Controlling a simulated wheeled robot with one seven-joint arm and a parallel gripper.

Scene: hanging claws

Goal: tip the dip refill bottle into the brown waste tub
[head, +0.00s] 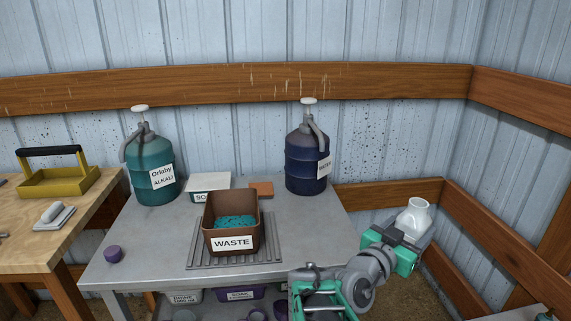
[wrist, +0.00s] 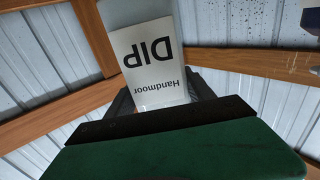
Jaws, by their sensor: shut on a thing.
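The white dip refill bottle (head: 413,222) is at the right of the head view, off the table's right side, with its open neck up. In the wrist view its label (wrist: 152,65) reads "Handmoor DIP" upside down. My gripper (head: 405,240) is shut on the bottle; its dark fingers show on both sides of the label in the wrist view (wrist: 162,98). The brown waste tub (head: 232,243) stands on a grey ribbed mat on the table, left of the gripper, with teal material inside. My gripper is well apart from the tub.
A teal pump jug (head: 152,170) and a dark blue pump jug (head: 306,165) stand at the table's back. A white box (head: 208,182) and a brown block (head: 261,189) lie behind the tub. A purple cap (head: 113,254) is front left. The table's right front is clear.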

